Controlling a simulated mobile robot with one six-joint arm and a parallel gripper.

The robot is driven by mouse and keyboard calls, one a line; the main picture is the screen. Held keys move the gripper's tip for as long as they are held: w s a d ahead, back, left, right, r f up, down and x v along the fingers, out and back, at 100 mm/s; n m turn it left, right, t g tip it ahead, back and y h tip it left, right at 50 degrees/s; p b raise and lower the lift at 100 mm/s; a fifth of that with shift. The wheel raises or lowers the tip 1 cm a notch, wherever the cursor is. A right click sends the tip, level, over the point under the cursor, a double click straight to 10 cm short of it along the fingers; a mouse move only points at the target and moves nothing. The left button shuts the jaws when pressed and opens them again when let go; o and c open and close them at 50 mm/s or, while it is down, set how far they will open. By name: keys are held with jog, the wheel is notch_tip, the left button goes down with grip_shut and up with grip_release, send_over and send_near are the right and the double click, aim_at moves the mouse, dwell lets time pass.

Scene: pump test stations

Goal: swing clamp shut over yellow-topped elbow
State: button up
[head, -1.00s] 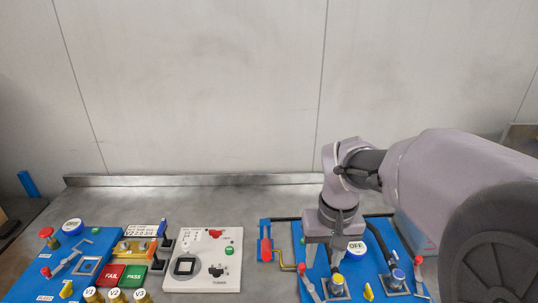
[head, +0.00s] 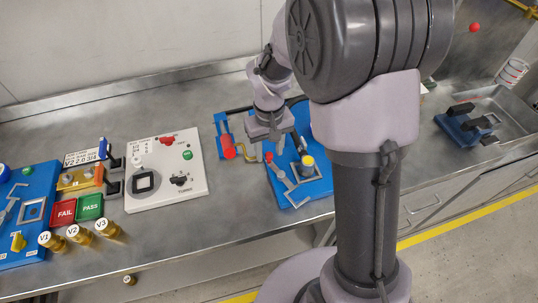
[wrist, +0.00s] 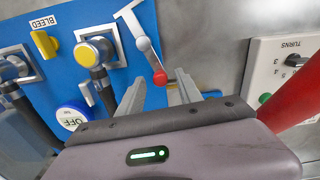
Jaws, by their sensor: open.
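The yellow-topped elbow (head: 308,161) stands on the blue board; its yellow cap also shows in the wrist view (wrist: 88,52). The clamp (head: 283,176) lies beside it, its arm swung away from the elbow and not over it. Its red knob (head: 269,157) also shows in the wrist view (wrist: 160,77). My gripper (head: 268,152) is open, with its fingers pointing down at the knob. In the wrist view my gripper (wrist: 160,82) has the knob between its fingertips, with gaps visible on both sides. I cannot tell how deep the knob sits.
A yellow BLEED tap (wrist: 44,43) and a round OFF button (wrist: 72,118) are near the elbow. A white panel (head: 158,170) with a TURNS dial stands left of the blue board, and a red-handled part (head: 228,146) lies between. PASS and FAIL pads are farther left.

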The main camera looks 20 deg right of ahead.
jog(key=shift+f, duration=0.35)
grip_shut()
dwell(1.2)
